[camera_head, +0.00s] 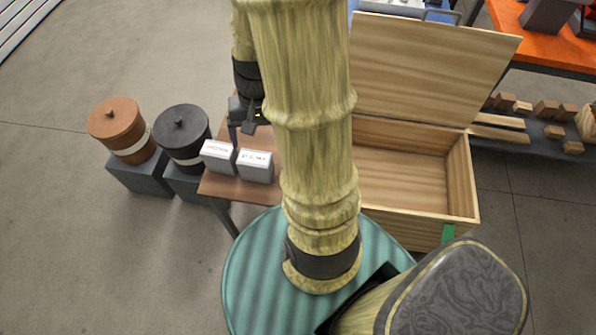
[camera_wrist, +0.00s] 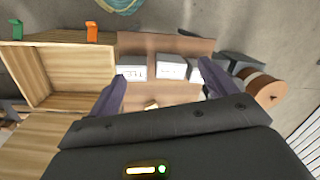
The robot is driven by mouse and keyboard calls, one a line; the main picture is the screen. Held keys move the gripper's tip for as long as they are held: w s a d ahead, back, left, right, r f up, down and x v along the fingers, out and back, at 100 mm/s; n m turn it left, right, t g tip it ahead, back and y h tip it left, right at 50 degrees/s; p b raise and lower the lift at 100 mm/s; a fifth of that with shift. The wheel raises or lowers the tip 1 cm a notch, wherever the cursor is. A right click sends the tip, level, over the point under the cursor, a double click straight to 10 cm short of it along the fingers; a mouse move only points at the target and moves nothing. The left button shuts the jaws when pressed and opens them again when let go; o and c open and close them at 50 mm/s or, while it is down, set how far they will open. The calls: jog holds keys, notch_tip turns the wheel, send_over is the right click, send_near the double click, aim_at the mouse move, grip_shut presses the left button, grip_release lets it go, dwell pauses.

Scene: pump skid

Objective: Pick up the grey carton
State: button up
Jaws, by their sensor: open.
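An open wooden chest (camera_head: 410,200) stands right of the table (camera_head: 216,187). A brown lidded pot (camera_head: 115,122) and a black lidded pot (camera_head: 181,130) stand on grey stands at left. A small tan piece (camera_wrist: 151,105) lies near my gripper. My arm hides part of the table.

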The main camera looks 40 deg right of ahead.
jog(key=s+d+f+m+t+y+b, duration=0.4)
jog(key=d+f+m+t+b, duration=0.1)
jog(key=d+f+m, duration=0.5)
jog(key=s+d+f+m+t+y+b, duration=0.3)
jog(key=d+f+m, duration=0.8)
jog(key=d, duration=0.4)
jog(key=s+f+t+b, duration=0.1)
jog(key=t+b, duration=0.1)
jog(key=shift+s+d+f+y+b, duration=0.15)
jog(key=shift+s+y+b, duration=0.25)
jog(key=x, duration=1.2)
jog(key=shift+w+f, duration=0.1)
jog(key=x, duration=0.5)
jog(key=shift+f+p, duration=0.1)
jog(key=shift+p, duration=0.2)
